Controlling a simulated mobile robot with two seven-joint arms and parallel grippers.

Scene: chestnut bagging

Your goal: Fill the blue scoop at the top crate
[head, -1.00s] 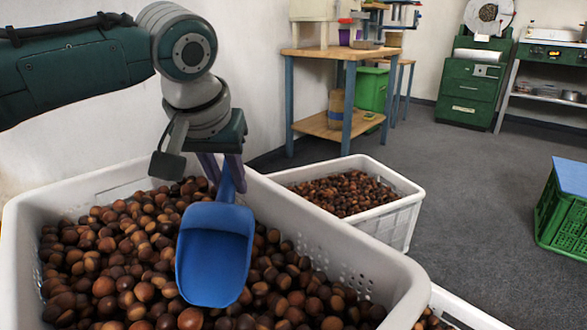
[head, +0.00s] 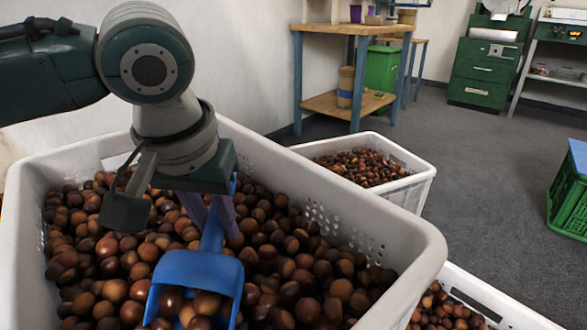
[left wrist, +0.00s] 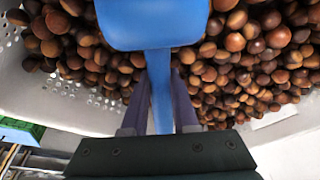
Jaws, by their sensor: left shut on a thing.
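The blue scoop (head: 205,272) is down among the chestnuts (head: 95,250) in the top crate (head: 405,275), with several chestnuts in its bowl. My left gripper (head: 212,212) is above it, shut on its handle. In the left wrist view the scoop (left wrist: 153,22) shows from its back, its handle running between the two purple fingers of my left gripper (left wrist: 158,112). The scoop's front edge is cut off or hidden by chestnuts in the head view. My right gripper is not in view.
A second white crate (head: 408,189) of chestnuts stands on the floor behind, and another white crate (head: 490,300) is at the lower right. A green crate (head: 570,205) is at the right edge. A wooden table (head: 350,30) stands at the back. Grey floor lies between them.

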